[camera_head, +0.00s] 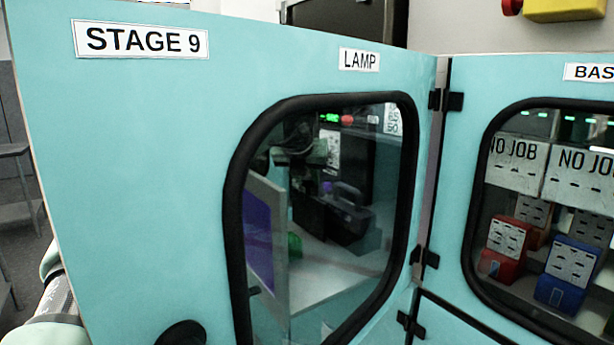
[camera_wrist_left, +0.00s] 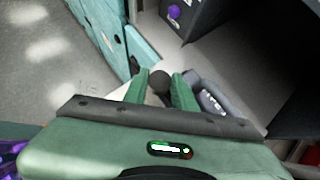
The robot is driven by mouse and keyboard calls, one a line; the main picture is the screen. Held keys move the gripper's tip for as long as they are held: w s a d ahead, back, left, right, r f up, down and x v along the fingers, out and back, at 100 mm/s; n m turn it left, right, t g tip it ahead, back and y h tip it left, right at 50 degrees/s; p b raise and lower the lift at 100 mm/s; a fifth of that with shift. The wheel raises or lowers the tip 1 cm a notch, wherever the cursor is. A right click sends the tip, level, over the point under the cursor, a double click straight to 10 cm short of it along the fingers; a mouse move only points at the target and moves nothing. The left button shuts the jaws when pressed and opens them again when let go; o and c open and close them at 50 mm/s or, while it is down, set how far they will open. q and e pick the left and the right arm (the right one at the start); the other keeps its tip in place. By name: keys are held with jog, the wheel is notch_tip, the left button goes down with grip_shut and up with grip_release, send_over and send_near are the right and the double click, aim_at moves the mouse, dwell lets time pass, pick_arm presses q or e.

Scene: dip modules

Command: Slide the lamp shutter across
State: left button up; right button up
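A large teal door panel (camera_head: 130,180) labelled STAGE 9 and LAMP fills the left of the head view. Through its window I see a pale upright panel with a purple face (camera_head: 262,235), a dark box (camera_head: 350,215) with a handle, and a small green part (camera_head: 294,245). I cannot tell which part is the lamp shutter. My left arm shows at the lower left, beside the door's edge. In the left wrist view, my left gripper (camera_wrist_left: 160,88) has its green fingers apart, with a dark rounded thing (camera_wrist_left: 159,84) between them; contact is unclear. My right gripper is out of view.
A second windowed teal door (camera_head: 470,190) adjoins on the right, with red and blue modules (camera_head: 567,270) behind it. A black knob (camera_head: 182,333) sits low on the lamp door. The wrist view shows a dark box with a purple knob (camera_wrist_left: 174,12) and open floor at left.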

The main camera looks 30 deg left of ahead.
pick_arm(q)
grip_shut()
dwell(1.1)
